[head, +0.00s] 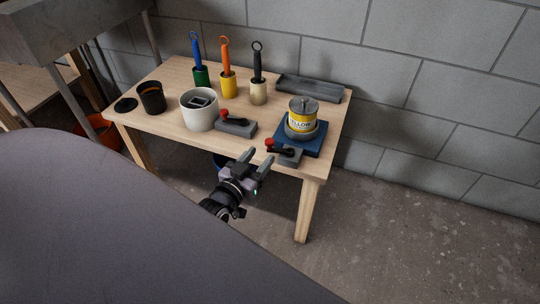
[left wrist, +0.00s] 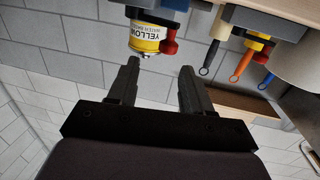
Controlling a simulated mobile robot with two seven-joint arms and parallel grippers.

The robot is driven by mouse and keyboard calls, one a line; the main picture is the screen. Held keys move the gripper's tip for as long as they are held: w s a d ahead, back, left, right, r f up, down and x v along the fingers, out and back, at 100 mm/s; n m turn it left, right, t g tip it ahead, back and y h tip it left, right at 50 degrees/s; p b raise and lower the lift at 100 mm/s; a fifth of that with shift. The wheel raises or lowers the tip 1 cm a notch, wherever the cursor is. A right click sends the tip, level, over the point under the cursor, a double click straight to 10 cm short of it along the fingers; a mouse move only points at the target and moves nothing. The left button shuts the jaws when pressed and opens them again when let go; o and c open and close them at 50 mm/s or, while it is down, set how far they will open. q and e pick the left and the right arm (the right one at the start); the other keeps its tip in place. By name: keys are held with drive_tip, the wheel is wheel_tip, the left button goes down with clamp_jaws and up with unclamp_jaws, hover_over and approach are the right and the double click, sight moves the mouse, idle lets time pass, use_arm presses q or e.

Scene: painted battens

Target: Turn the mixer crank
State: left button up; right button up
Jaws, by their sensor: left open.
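Two small grey units with black crank arms and red knobs sit along the table's front edge. One crank's red knob (head: 270,143) is in front of a blue base (head: 313,143) carrying a yellow-labelled can (head: 302,117). The other crank's red knob (head: 225,114) is beside a white pot (head: 198,108). My left gripper (head: 257,159) is open and empty at the front edge, just short of the crank by the can. In the left wrist view, upside down, that red knob (left wrist: 170,46) shows beyond the open fingertips, apart from them. My right gripper is not in view.
Blue (head: 195,62), orange (head: 226,60) and black-handled (head: 258,64) tools stand upright behind the pot. A grey tray (head: 308,89) lies at the back right. A dark cup (head: 151,97) and a black disc (head: 126,105) are at the left. A block wall closes the back.

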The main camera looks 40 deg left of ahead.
sight(267, 144)
use_arm(q)
drive_tip(key=shift+w+a+f+b, duration=0.35)
drive_tip(key=shift+w+a, duration=0.05)
drive_tip(key=shift+a, duration=0.05)
drive_tip(key=shift+w+a, duration=0.1)
drive_tip(key=shift+w, duration=0.2)
drive_tip(key=shift+w+a+r+b, duration=0.15)
drive_tip(key=shift+w+b, duration=0.35)
drive_tip(key=shift+w, duration=1.15)
drive_tip(key=shift+w+a+f+b, duration=0.15)
drive_tip(key=shift+w+b, duration=0.35)
drive_tip(key=shift+w, duration=1.1)
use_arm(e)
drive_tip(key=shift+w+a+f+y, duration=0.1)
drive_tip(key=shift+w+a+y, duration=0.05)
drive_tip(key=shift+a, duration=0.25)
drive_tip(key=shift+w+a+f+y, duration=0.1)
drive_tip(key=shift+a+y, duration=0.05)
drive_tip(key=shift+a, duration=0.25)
use_arm(q)
drive_tip(key=shift+r, duration=0.1)
drive_tip(key=shift+c, duration=0.4)
clamp_jaws()
